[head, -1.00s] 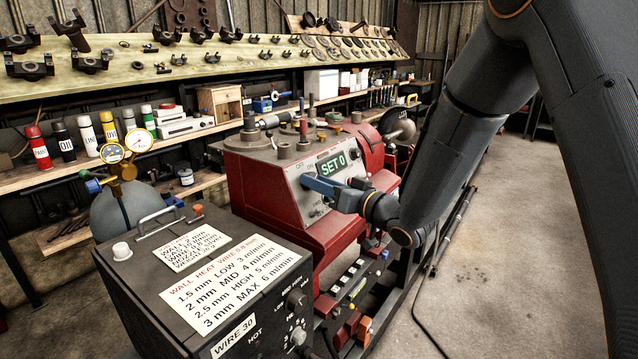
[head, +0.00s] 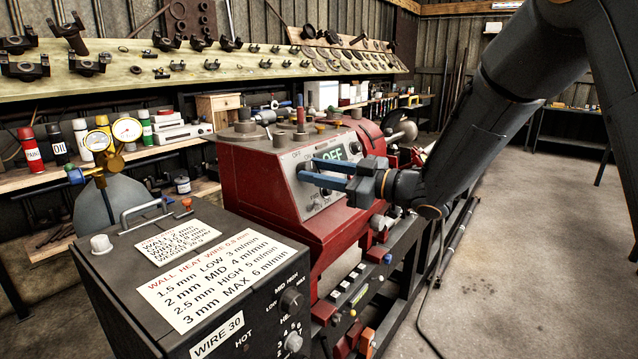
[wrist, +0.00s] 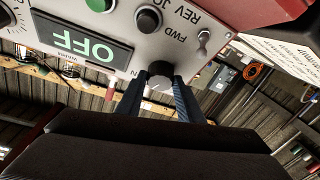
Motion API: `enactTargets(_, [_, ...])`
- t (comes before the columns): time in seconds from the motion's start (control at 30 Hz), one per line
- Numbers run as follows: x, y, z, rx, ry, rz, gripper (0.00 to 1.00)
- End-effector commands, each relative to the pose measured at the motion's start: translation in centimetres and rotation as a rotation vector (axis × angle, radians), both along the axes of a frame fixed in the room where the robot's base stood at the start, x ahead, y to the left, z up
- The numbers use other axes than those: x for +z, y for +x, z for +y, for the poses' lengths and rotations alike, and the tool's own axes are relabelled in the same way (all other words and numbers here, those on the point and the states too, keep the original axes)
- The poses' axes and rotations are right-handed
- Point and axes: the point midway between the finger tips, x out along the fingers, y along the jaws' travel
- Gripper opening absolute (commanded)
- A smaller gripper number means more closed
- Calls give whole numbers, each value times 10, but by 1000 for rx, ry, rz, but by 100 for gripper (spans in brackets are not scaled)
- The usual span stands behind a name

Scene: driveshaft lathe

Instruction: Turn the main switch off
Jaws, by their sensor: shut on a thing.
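The red lathe headstock (head: 255,180) has a grey control panel (head: 322,205) with a lit green display. The display (wrist: 85,42) reads OFF in the wrist view, where it appears upside down. My gripper (head: 307,169) reaches the panel from the right with its two blue fingers. In the wrist view my gripper (wrist: 161,86) has its fingers on either side of a dark round knob (wrist: 160,70), shut on it. This knob sits at the panel edge beside the display, and its label is mostly hidden. In the head view the fingers cover it.
Another black knob (wrist: 148,19), marked FWD and REV, and a small toggle (wrist: 203,36) sit close to my fingers. A dark wire-heat box (head: 130,270) stands in front left of the lathe. Open floor (head: 520,250) lies to the right.

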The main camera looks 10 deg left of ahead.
Motion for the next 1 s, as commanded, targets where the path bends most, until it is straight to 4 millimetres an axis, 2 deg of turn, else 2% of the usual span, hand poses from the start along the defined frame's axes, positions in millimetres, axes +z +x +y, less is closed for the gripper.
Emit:
enactTargets(0.2, [0,1,0,70,-58,-149,11])
enactTargets(0.5, [2,2,0,130,-111,-276,11])
enactTargets(1.0, [3,1,1,153,-129,-320,11])
